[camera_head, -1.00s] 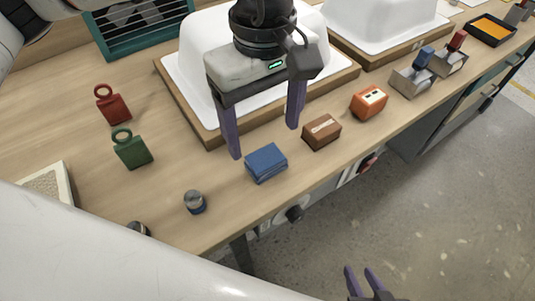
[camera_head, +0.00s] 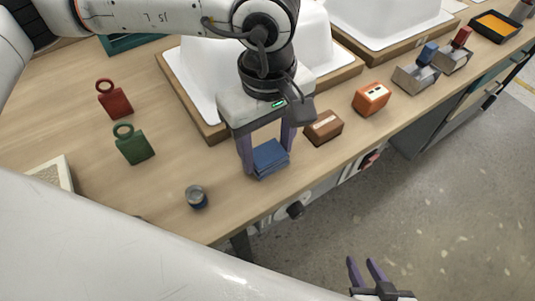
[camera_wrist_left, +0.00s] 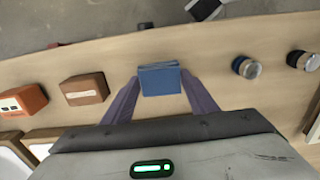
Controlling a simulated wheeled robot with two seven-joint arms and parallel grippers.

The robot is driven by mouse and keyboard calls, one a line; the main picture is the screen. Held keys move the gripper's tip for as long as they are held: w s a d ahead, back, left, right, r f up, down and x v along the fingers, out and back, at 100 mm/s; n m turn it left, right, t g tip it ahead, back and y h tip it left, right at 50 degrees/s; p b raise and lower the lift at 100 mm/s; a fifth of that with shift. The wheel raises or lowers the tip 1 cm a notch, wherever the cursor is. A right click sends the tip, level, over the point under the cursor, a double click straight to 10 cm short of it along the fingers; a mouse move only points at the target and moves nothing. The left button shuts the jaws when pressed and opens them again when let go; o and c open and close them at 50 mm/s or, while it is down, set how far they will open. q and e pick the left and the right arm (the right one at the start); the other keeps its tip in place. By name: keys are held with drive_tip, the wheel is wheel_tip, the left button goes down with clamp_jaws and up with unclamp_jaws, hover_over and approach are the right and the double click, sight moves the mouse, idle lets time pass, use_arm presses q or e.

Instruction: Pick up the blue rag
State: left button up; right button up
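The blue rag (camera_head: 270,160) is a folded block lying on the wooden bench near its front edge. It also shows in the left wrist view (camera_wrist_left: 160,80), between the tips of my fingers. My left gripper (camera_head: 267,162) points down over the rag with its purple fingers open, one on each side of it. In the left wrist view a small gap shows on the right side; contact on the left is hard to tell. My right gripper (camera_head: 367,270) is open and empty, low over the floor in front of the bench.
A brown block (camera_head: 324,128) lies close to the right of the rag, with an orange block (camera_head: 371,98) beyond. A small round jar (camera_head: 196,197) stands to the left. White tub shells (camera_head: 200,75) stand behind.

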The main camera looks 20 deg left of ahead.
sight(267, 153)
use_arm(q)
drive_tip(key=shift+r, duration=0.1)
drive_tip(key=shift+c, duration=0.2)
wheel_tip(267, 153, up, 10)
idle(0.3)
